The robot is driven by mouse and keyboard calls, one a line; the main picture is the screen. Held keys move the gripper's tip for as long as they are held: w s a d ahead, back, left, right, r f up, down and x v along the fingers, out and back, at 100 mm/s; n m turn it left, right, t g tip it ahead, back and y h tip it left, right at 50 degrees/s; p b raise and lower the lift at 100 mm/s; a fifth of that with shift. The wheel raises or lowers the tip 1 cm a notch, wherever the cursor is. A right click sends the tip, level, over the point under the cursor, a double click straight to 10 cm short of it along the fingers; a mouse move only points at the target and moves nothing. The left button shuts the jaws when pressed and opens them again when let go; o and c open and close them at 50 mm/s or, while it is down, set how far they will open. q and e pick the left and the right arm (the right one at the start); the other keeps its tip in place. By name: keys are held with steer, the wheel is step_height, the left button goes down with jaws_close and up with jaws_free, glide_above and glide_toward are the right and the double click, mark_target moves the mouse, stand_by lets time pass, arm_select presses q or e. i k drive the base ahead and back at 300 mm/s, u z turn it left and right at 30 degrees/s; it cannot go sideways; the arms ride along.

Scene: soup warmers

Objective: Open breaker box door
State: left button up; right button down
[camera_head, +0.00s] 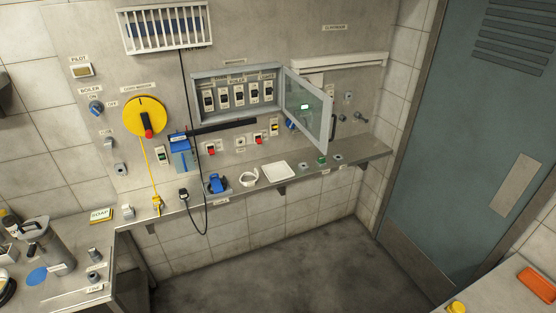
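The breaker box (196,93) is a grey frame recessed in the back wall, with a row of several black-and-white breakers (239,95) showing inside. Its door (331,116) has a pale frame and a greenish see-through panel. The door stands open, swung out to the right from the box's right edge, and nothing is seen touching it. It hides part of the wall behind it. Neither of my grippers shows in this view.
A narrow shelf (317,173) with small items runs below the box. A yellow dial with a red handle (146,117) and a black hanging cable (189,120) are to the left. A blue-grey room door (448,140) is at the right. The floor (300,265) is clear.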

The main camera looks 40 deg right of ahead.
mark_target(322, 144)
steer(key=u, duration=0.35)
steer(key=i, duration=0.45)
steer(key=z, duration=0.7)
steer(key=i, duration=0.85)
steer(key=z, duration=0.85)
